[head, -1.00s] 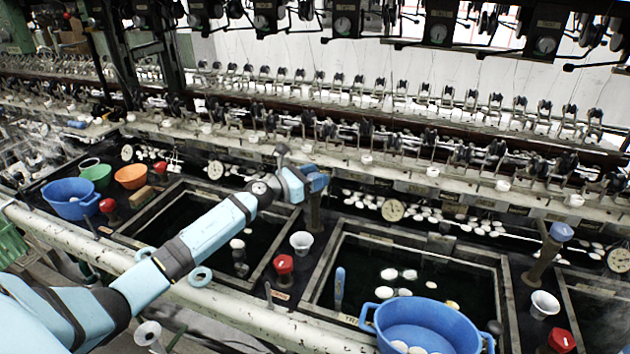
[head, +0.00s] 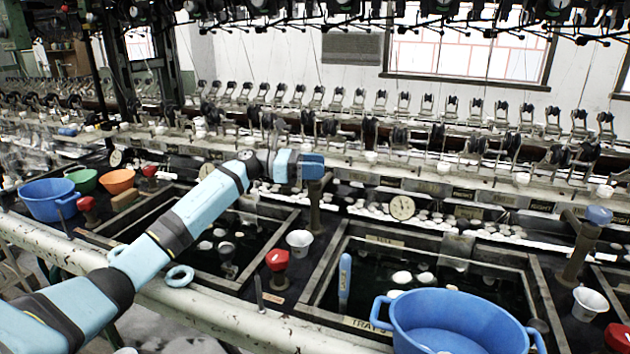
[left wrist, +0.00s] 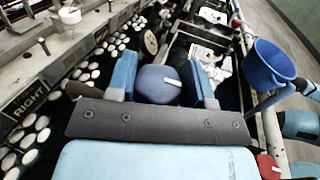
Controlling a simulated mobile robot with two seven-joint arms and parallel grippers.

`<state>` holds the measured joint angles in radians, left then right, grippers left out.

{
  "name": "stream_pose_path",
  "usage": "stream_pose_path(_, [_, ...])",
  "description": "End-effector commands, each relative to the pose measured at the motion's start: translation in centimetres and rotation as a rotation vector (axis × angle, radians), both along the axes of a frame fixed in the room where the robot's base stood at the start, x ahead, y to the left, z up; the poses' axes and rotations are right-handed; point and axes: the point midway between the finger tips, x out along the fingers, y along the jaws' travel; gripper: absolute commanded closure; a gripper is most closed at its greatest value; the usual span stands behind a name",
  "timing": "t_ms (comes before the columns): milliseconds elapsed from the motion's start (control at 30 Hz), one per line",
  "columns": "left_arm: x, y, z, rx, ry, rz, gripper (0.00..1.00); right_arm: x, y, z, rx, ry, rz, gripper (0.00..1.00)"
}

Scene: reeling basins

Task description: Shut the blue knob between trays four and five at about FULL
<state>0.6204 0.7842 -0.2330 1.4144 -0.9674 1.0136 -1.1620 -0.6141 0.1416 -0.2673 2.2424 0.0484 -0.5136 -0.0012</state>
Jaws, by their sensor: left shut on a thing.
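My left gripper (head: 311,166) is at the top of a brown post (head: 314,194) between two dark sunken basins. In the left wrist view the round blue knob (left wrist: 158,86), with a small white mark on its top, sits between the two blue fingers (left wrist: 162,82), which are shut on it. In the head view the gripper mostly hides this knob. The basin to its right carries a TRAY label (head: 366,325), whose number I cannot read surely. No FULL marking is readable. My right gripper is in neither view.
A big blue basin (head: 455,318) stands over the right tray's front edge. A white cup (head: 300,241) and a red knob (head: 277,260) stand near the post. Another blue knob (head: 598,215) is at far right. A dial (head: 402,207) and reeling machinery are behind.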

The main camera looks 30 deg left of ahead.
Motion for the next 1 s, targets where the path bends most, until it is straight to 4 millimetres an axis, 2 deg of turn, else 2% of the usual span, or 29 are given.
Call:
stream_pose_path(633, [-0.01,-0.04,-0.05,0.002,0.001,-0.061,0.76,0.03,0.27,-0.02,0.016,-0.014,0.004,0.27])
stream_pose_path(667, [-0.01,-0.04,-0.05,0.001,0.002,-0.061,0.50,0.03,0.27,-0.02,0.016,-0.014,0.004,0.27])
stream_pose_path(767, [-0.01,-0.05,-0.05,0.000,0.001,-0.060,0.27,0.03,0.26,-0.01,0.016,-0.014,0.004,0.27])
stream_pose_path(1000, [0.00,-0.02,-0.02,0.001,0.001,-0.060,0.27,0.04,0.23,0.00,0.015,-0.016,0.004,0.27])
